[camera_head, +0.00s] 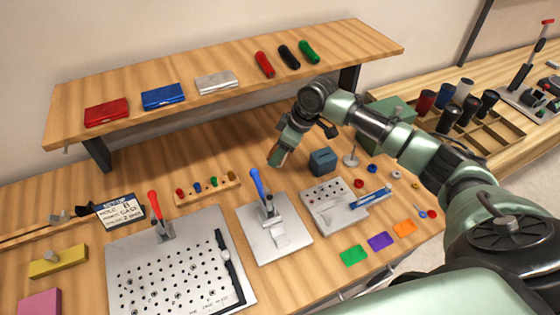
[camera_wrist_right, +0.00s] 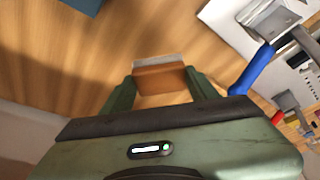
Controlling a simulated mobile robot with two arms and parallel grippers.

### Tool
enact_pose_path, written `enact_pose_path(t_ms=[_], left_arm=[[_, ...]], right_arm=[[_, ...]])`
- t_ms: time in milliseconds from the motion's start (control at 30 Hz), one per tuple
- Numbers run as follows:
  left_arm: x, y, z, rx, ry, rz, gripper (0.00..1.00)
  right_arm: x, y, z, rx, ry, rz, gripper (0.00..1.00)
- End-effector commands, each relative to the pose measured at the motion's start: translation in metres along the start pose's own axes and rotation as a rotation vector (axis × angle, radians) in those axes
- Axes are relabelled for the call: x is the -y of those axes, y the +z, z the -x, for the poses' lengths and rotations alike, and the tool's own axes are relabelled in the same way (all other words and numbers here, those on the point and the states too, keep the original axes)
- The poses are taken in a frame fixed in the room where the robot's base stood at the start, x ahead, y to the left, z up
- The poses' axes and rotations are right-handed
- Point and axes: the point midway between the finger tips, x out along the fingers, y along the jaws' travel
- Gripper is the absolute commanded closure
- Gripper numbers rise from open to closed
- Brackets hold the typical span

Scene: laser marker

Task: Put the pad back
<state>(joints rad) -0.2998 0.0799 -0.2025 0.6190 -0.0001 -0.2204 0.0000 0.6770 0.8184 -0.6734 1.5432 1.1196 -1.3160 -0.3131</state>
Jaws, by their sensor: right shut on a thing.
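My right gripper (camera_head: 279,152) reaches in from the right and hangs above the bench, behind the blue-handled press (camera_head: 268,222) and left of a dark blue block (camera_head: 322,161). In the wrist view its two green fingers (camera_wrist_right: 160,88) are shut on a small brown pad (camera_wrist_right: 160,78) with a greyish far edge. The pad appears held clear of the bench; its exact height is hard to tell. In the head view the pad is small and mostly covered by the fingers. My left gripper is not in view.
A raised wooden shelf (camera_head: 220,112) with coloured cases and rolls stands behind. A red-handled clamp plate (camera_head: 180,275), a small peg rack (camera_head: 207,187) and a grey fixture box (camera_head: 335,205) stand on the bench. Yellow (camera_head: 58,261) and pink (camera_head: 40,303) blocks lie at left.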

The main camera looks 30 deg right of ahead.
Motion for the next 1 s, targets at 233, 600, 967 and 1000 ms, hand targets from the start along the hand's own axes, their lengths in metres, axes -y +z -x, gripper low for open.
enact_pose_path(t_ms=[233, 600, 967, 1000], left_arm=[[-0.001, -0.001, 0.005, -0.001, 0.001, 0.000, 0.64], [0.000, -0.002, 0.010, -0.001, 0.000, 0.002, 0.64], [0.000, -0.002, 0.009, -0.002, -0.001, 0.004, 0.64], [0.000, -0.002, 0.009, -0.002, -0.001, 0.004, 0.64]], right_arm=[[0.001, 0.009, -0.023, 0.002, -0.002, -0.001, 0.79], [0.000, 0.022, -0.054, -0.001, 0.001, 0.001, 0.79], [0.000, 0.023, -0.057, 0.000, 0.001, 0.001, 0.20], [0.000, 0.023, -0.057, 0.000, 0.001, 0.001, 0.20]])
